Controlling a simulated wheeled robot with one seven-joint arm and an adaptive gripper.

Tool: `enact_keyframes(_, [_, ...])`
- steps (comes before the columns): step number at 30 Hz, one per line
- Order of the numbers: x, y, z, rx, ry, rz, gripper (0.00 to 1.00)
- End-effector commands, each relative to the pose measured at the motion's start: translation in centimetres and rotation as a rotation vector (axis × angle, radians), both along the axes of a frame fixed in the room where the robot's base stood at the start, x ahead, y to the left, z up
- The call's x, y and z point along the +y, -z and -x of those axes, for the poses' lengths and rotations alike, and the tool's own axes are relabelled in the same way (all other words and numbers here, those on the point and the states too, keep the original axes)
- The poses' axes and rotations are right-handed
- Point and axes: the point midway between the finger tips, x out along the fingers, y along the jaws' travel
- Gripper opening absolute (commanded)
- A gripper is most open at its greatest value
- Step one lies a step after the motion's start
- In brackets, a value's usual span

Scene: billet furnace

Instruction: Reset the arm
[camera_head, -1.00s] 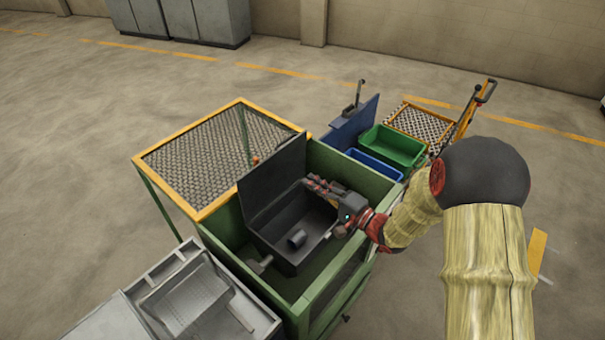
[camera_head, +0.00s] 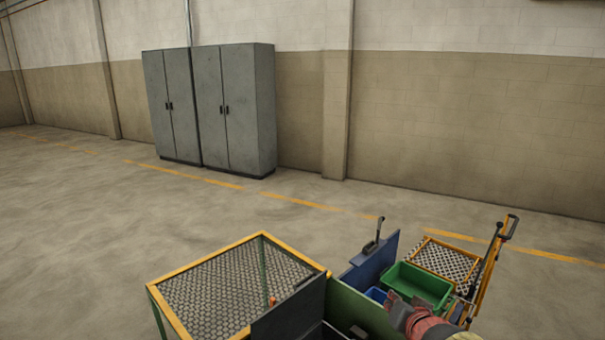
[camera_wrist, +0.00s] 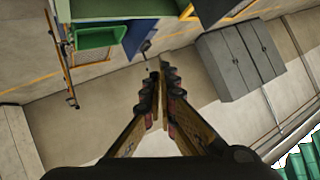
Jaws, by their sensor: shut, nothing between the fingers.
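My gripper (camera_wrist: 160,78) is in the middle of the wrist view, its two dark padded fingers drawn together with nothing visible between them. It points out over the floor, with the grey cabinets beyond. In the head view only a red and tan part of my arm (camera_head: 430,322) shows at the bottom edge, in front of the green tub. The fingers are mostly cut off or hidden there.
A yellow-framed mesh table (camera_head: 225,292) stands beside the dark raised lid (camera_head: 292,315) of a box. A green tub (camera_head: 418,285), blue panel (camera_head: 372,262) and yellow trolley (camera_head: 488,270) are at right. Grey cabinets (camera_head: 235,110) stand by the wall. Floor between is clear.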

Motion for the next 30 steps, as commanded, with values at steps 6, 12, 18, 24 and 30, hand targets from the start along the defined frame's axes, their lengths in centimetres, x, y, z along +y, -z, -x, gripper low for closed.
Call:
enact_keyframes(6, [-1.3,-2.5,10.0,0.208,-0.002,0.194,0.0])
enact_keyframes(12, [0.5,-2.5,20.4,0.414,-0.133,0.276,0.0])
enact_keyframes(18, [2.5,-1.9,27.0,0.53,-0.273,0.301,0.0])
enact_keyframes(24, [3.0,-1.7,28.5,0.557,-0.312,0.305,0.0])
enact_keyframes(30, [3.0,-1.7,28.5,0.556,-0.311,0.305,0.0])
